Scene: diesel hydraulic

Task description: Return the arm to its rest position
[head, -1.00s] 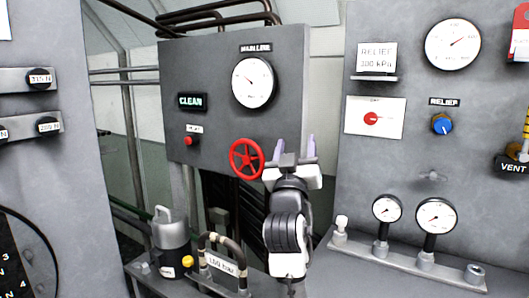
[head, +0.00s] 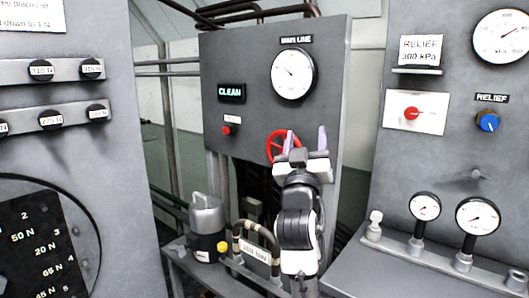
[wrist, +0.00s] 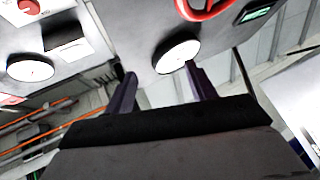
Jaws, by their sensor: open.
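My gripper (head: 305,142) is raised at the centre of the head view, with its two pale fingers apart and nothing between them. My white and black arm rises from the bottom edge below it. In the head view the fingers overlap the right part of a red handwheel (head: 277,147) on the main line panel; I cannot tell whether they touch it. In the wrist view the two dark fingers (wrist: 160,92) stand wide apart. A round gauge face (wrist: 177,54) and part of the red wheel (wrist: 205,8) show beyond them.
The main line panel (head: 240,60) carries a gauge (head: 294,74), a CLEAN sign (head: 230,93) and a red button (head: 227,130). A grey canister (head: 206,220) and a handled block (head: 257,245) stand low left of my arm. Relief panel (head: 450,150) and small gauges (head: 425,206) stand right.

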